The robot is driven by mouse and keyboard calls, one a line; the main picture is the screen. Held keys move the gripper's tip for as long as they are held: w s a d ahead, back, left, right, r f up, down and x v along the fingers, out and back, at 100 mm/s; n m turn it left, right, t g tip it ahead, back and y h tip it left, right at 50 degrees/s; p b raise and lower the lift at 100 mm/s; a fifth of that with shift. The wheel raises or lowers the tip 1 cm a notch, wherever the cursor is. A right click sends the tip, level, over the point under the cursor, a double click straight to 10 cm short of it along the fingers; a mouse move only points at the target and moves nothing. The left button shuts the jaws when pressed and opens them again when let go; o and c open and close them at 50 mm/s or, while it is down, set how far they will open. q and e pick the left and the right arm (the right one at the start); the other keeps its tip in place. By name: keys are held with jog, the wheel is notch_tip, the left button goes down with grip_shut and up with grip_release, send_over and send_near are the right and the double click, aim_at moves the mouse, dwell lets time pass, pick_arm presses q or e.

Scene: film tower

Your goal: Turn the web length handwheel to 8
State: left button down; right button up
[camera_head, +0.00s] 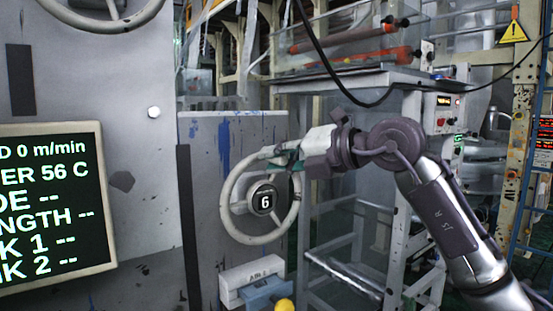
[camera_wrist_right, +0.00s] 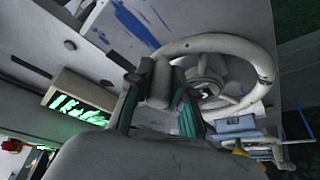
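The web length handwheel (camera_head: 228,190) is a pale ring on a grey machine wall, left of centre in the head view. Its dark round hub (camera_head: 263,199) shows the number 6. My right gripper (camera_head: 284,158) comes in from the right and is at the top of the rim. In the right wrist view the handwheel's rim (camera_wrist_right: 225,44) runs in between the two teal-padded fingers of the right gripper (camera_wrist_right: 160,95), which sit against it on both sides. The gripper hides part of the rim. My left gripper is not in view.
A dark display (camera_head: 50,205) with green-white text stands at the left; its length line shows dashes. Part of another wheel (camera_head: 105,22) shows at top left. Below the handwheel are a white box (camera_head: 250,275), a blue box (camera_head: 266,291) and a yellow round thing (camera_head: 284,305). A metal frame stands right.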

grip_shut()
jog(key=shift+w+d+f, duration=0.1)
